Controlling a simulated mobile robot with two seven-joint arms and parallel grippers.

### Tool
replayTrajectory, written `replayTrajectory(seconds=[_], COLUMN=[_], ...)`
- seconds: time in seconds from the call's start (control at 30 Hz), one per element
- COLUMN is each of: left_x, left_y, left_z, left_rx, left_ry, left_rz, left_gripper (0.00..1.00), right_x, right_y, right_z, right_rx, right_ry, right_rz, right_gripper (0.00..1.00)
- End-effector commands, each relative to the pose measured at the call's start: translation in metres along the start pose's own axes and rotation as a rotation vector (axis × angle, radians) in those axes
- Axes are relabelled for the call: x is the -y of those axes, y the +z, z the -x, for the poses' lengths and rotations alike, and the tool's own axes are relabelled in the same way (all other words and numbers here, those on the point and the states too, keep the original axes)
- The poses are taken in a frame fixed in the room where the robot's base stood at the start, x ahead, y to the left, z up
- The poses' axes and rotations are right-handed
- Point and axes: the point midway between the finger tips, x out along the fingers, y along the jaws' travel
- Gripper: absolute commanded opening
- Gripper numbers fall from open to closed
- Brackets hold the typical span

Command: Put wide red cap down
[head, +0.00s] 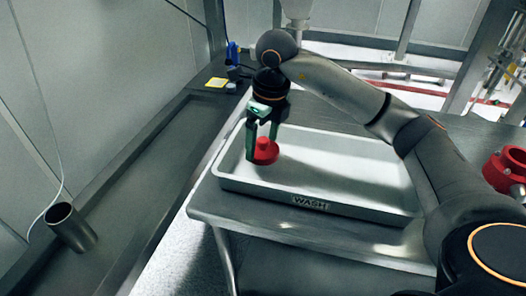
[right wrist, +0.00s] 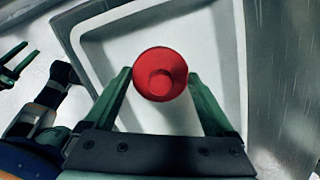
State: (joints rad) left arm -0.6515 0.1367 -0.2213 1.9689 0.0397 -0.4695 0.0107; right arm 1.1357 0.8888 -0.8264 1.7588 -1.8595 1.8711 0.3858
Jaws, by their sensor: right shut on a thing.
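The wide red cap (head: 264,151) has a round flange and a raised knob, and is at the left end of the white tray marked WASH (head: 352,211). My right gripper (head: 262,143) comes down over it from above and is shut on it. In the right wrist view the cap (right wrist: 161,74) shows between the green fingers of my right gripper (right wrist: 160,96). I cannot tell whether its underside touches the tray floor. My left gripper (right wrist: 18,62) shows at the left edge of the right wrist view, its green fingers apart and empty. It is out of the head view.
The tray stands on a grey metal table and its right part is bare. A red flanged part (head: 505,170) is at the right edge, behind my arm. A metal cylinder (head: 71,227) stands in the channel at left.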

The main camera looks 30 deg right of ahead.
Motion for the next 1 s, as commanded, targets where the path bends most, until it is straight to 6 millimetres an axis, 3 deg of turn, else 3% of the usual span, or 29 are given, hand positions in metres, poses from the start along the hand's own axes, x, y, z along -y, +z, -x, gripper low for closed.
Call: replayTrajectory(seconds=[0.23, 0.43, 0.83, 0.87, 1.0], left_x=[-0.001, -0.001, 0.000, 0.000, -0.001], left_y=[0.000, 0.000, 0.007, 0.007, 0.006], left_z=[0.000, 0.000, -0.003, -0.003, -0.002], left_rx=[0.000, 0.001, 0.008, 0.009, 0.011], left_ry=[0.001, 0.001, 0.001, 0.001, 0.002], left_rz=[-0.001, -0.001, -0.001, -0.001, -0.001], left_gripper=[0.50, 0.50, 0.50, 0.50, 0.50], right_x=[0.008, 0.009, 0.009, 0.009, 0.009], right_y=[0.005, 0.002, 0.001, 0.001, 0.001], right_z=[-0.016, -0.044, -0.052, -0.051, -0.051], right_rx=[-0.002, -0.003, 0.001, 0.001, 0.000], right_ry=[0.001, 0.001, 0.001, 0.001, 0.001], right_rz=[-0.001, 0.001, 0.001, 0.001, 0.001], right_gripper=[0.36, 0.36, 0.36, 0.90, 1.00])
